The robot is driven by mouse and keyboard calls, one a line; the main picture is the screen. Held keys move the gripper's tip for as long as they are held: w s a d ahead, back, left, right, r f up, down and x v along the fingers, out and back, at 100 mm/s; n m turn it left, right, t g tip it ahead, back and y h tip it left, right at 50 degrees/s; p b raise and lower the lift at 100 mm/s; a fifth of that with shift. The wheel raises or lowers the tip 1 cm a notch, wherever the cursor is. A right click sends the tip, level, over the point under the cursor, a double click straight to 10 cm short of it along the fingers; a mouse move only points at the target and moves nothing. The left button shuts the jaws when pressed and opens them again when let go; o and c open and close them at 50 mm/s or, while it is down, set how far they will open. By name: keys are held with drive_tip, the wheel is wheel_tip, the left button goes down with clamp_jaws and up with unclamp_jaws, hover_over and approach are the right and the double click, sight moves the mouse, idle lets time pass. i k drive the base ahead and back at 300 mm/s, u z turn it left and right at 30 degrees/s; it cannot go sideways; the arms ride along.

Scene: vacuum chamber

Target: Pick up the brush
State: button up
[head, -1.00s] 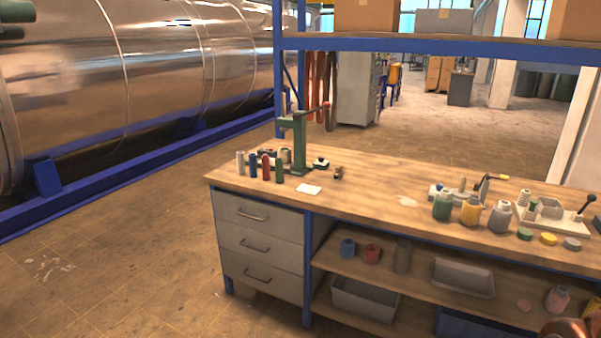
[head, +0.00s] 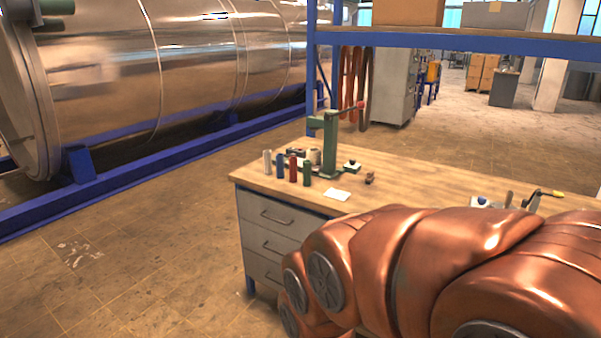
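I cannot make out a brush for certain in the head view. A small brown object (head: 370,177) lies on the workbench (head: 410,177) to the right of a green hand press (head: 329,145); it is too small to identify. My gripper is not in view. Only the copper-coloured links of my arm show, filling the lower right and hiding the bench's front right part and its lower shelves.
Several small cylinders (head: 293,168) stand left of the press, and a white card (head: 337,194) lies before it. Grey drawers (head: 270,237) are under the bench's left end. A blue shelf beam (head: 450,41) spans above. Floor (head: 150,260) at left is clear.

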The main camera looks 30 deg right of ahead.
sight(371, 178)
drive_tip(key=u, duration=0.3)
drive_tip(key=i, duration=1.5)
drive_tip(key=z, duration=0.75)
drive_tip(key=i, duration=1.1)
drive_tip(key=z, duration=1.05)
drive_tip(key=i, duration=0.6)
